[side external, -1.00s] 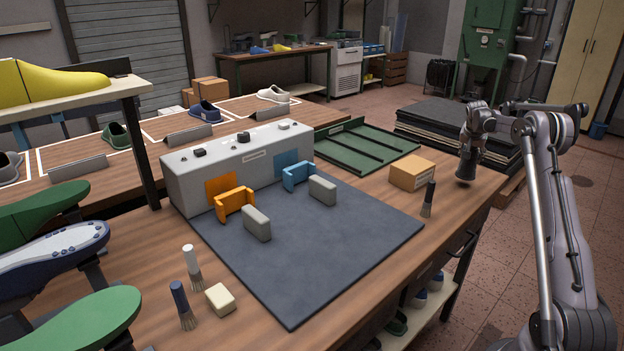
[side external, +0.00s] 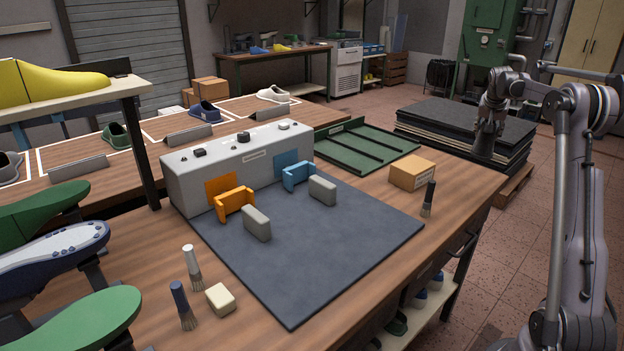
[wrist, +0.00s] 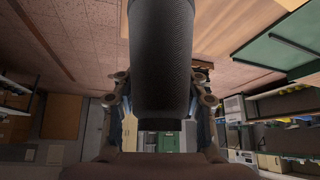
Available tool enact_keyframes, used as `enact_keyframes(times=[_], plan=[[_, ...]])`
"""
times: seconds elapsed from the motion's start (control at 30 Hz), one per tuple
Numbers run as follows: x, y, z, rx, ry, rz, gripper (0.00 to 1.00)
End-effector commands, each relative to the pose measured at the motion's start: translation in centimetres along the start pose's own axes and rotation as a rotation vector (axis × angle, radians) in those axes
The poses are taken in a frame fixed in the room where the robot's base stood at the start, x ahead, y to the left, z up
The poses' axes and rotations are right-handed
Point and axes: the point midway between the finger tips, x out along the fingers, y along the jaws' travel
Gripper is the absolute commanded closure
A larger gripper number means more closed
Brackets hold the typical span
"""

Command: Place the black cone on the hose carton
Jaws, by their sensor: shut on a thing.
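The black cone (wrist: 162,60) fills the upper middle of the wrist view, dark and finely textured, between the two fingers of my gripper (wrist: 162,105). In the side view my gripper (side external: 488,124) is shut on the cone (side external: 485,142), which hangs below it and blends with the dark stack behind. The hose carton (side external: 411,173), a small closed tan box, sits on the bench near its far right edge. The gripper is to the right of the carton and higher in the picture, apart from it. The carton's top looks bare.
A dark-handled brush (side external: 428,199) stands just right of the carton. A green frame (side external: 362,146) lies behind it. A stack of dark sheets (side external: 440,125) is beyond the bench. The dark mat (side external: 330,250) has open room at its front.

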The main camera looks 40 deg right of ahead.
Motion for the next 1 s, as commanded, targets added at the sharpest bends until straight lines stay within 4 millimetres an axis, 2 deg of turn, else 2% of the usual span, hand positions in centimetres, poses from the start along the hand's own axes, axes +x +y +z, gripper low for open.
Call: enact_keyframes(times=[0.03, 0.2, 0.4, 0.57, 0.9, 1.0], plan=[[-1.0, -2.0, 0.0, -0.020, 0.001, -0.012, 0.97], [-3.6, -6.4, 0.3, -0.058, 0.002, -0.036, 0.97], [-4.8, -9.0, 0.8, -0.076, 0.002, -0.049, 0.97], [-3.7, -11.5, 1.6, -0.080, 0.003, -0.051, 0.97], [-0.4, -18.0, 3.8, -0.079, 0.003, -0.050, 0.97], [0.3, -19.3, 4.2, -0.078, 0.003, -0.049, 0.97]])
